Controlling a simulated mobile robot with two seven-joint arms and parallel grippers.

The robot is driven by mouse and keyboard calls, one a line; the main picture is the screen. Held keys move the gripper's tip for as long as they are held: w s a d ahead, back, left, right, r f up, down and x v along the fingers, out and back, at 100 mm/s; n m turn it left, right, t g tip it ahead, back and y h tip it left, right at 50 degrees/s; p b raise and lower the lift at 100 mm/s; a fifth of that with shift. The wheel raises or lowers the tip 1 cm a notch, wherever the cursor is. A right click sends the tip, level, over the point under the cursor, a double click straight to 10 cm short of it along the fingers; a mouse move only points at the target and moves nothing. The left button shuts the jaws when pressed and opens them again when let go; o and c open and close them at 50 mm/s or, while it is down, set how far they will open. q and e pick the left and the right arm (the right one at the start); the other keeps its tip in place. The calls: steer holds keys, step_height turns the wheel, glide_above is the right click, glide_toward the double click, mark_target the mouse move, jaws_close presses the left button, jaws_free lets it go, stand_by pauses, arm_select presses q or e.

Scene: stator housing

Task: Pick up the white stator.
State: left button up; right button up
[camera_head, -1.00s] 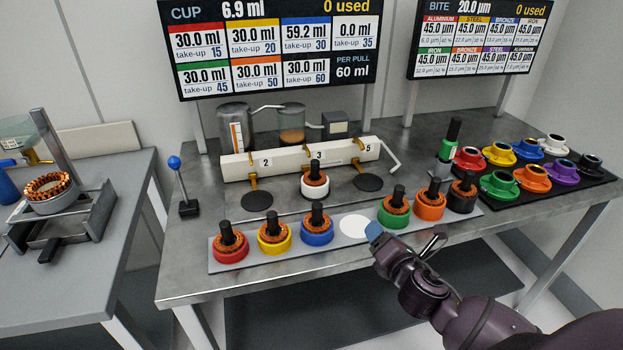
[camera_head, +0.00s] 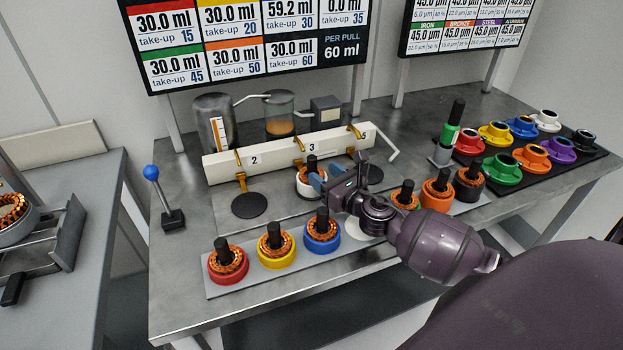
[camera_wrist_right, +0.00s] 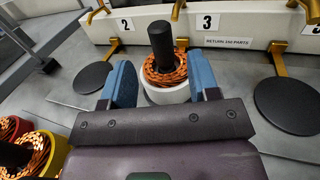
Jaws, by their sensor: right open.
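The white stator (camera_head: 304,186) has a white ring, copper windings and a black post. It stands upright under the tap marked 3 on the dispenser bar, partly hidden by my right gripper in the head view. My right gripper (camera_head: 326,178) is open, its blue fingers close to the stator. In the right wrist view the white stator (camera_wrist_right: 166,80) sits between and just beyond the two blue fingers of my right gripper (camera_wrist_right: 164,90). I cannot tell whether the fingers touch it. My left gripper is not in view.
The white dispenser bar (camera_head: 275,152) with brass taps stands right behind the stator. Black round pads (camera_head: 249,205) lie on either side. A grey strip (camera_head: 300,262) holds several coloured stators in front. A blue-knobbed lever (camera_head: 152,172) stands at left. Coloured flanged parts (camera_head: 502,170) sit at right.

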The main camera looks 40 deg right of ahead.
mark_target(315, 167)
steer(key=shift+w+a+f, duration=0.1)
steer(key=shift+w+f, duration=0.05)
steer(key=shift+w, duration=2.7)
steer(key=shift+c, duration=0.4)
jaws_close()
